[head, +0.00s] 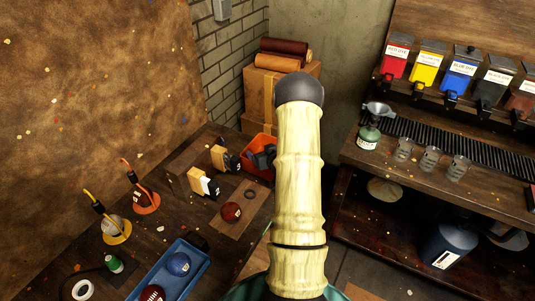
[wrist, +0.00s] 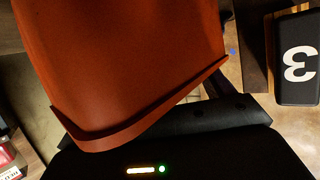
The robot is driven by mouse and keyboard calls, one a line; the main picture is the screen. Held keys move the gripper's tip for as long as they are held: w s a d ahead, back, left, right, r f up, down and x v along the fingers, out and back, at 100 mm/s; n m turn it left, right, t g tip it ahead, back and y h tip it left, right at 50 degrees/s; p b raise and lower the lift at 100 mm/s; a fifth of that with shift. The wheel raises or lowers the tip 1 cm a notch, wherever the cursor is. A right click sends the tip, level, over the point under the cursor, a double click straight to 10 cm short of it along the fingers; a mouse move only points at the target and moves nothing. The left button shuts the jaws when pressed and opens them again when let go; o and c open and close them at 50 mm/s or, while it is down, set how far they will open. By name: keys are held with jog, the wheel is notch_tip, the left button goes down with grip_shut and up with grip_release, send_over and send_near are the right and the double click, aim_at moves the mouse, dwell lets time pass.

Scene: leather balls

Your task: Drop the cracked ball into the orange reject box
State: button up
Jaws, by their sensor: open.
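The orange reject box (head: 258,142) stands at the back of the workbench in the head view, partly behind my arm, with dark grey shapes at its opening. Its orange wall (wrist: 125,55) fills much of the wrist view, very close. My gripper (wrist: 215,110) shows there as black parts along the lower edge. It is open; its fingertips are largely hidden by the orange wall, and no ball shows at it. A dark red ball (head: 231,212) sits on a brown board left of my arm. No crack can be made out on any ball.
Number blocks (head: 224,159) stand left of the box; one reads 3 in the wrist view (wrist: 298,60). A blue tray (head: 190,272) holds a blue ball (head: 178,263) and a dark red ball (head: 152,293). Dye bins (head: 460,75) and a shelf are right.

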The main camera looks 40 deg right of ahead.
jog(key=shift+r+p, duration=0.6)
jog(key=shift+r, duration=0.15)
jog(key=b+v, duration=0.2)
jog(key=v, duration=1)
jog(key=shift+b, duration=0.4)
jog(key=shift+f, duration=0.1)
jog(key=w+a+r+n+g, duration=0.1)
jog(key=a+r+n+g, duration=0.15)
jog(key=a+g, duration=0.75)
jog(key=s+a+r+y, duration=0.1)
jog(key=s+a+r, duration=0.1)
jog(key=s+a, duration=0.3)
jog(key=s+a+r+y, duration=0.1)
jog(key=s+a, duration=0.5)
jog(key=a, duration=0.8)
jog(key=shift+r+g+y, duration=0.3)
jog(key=shift+r+g, duration=0.1)
jog(key=shift+r, duration=0.35)
